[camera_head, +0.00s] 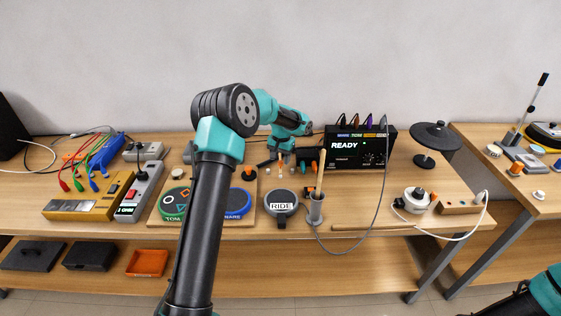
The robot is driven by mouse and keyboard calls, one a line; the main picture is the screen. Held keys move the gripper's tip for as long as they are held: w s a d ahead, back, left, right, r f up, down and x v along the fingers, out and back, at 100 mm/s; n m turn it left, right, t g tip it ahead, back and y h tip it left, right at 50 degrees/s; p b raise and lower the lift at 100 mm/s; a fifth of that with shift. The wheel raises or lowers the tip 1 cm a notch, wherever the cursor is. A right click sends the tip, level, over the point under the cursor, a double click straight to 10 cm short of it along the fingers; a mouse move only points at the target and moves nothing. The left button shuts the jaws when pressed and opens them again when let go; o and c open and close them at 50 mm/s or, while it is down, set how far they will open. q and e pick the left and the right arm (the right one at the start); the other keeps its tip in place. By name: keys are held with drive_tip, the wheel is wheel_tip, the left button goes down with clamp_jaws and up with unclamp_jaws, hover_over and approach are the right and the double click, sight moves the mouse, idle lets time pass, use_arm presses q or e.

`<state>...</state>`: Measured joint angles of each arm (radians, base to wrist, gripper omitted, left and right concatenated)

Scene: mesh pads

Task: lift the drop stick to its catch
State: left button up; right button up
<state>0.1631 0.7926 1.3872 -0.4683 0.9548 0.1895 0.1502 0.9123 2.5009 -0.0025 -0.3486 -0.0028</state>
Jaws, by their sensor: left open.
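A black READY box (358,149) stands behind the cup, with a grey cable looping down at the front. A blue pad (237,203) and a green pad (173,204) are partly behind my left arm. A black cymbal (436,136) stands right.

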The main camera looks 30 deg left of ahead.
use_arm(q)
drive_tip(key=shift+f, duration=1)
clamp_jaws()
